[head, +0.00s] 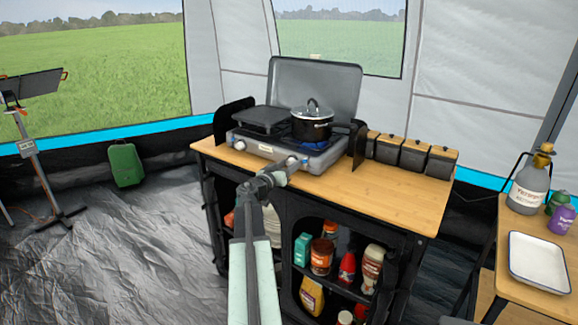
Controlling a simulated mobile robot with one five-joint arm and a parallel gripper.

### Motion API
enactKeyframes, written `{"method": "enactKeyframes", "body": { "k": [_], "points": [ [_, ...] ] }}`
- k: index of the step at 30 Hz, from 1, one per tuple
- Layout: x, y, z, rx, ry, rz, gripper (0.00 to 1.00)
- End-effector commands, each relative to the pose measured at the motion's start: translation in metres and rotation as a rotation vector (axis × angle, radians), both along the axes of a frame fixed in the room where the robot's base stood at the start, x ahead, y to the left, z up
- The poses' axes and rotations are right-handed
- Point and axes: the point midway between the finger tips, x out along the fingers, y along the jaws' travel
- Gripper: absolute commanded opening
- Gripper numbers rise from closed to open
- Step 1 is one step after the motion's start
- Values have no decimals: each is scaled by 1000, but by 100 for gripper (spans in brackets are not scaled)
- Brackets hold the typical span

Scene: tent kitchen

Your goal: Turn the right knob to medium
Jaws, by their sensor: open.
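The camping stove (266,150) stands on the wooden top of the kitchen unit, with its grey lid raised. A small knob (240,145) shows at the left of its front panel. The right knob (292,160) is small and partly covered by my gripper. My gripper (289,165) is open, right in front of the right side of the panel. I cannot tell whether it touches the knob. The knob's pointer is too small to read. A black pot (312,122) with a lid sits on the right burner, with blue showing under it.
Several dark canisters with wooden lids (413,154) stand right of the stove. The wooden top (390,195) is clear in front of them. Shelves below hold bottles and jars (321,257). A side table at right holds a white tray (540,262) and bottles (528,190).

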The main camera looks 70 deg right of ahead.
Motion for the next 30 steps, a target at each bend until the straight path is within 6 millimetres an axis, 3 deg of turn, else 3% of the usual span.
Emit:
{"method": "enactKeyframes", "body": {
  "k": [4,9,10,20,30],
  "points": [
    [0,1,0,0,0,0,50],
    [0,1,0,0,0,-1,3],
    [0,1,0,0,0,-1,0],
    [1,2,0,12,43,-1,0],
    [1,2,0,71,264,-1,0]
  ]
}}
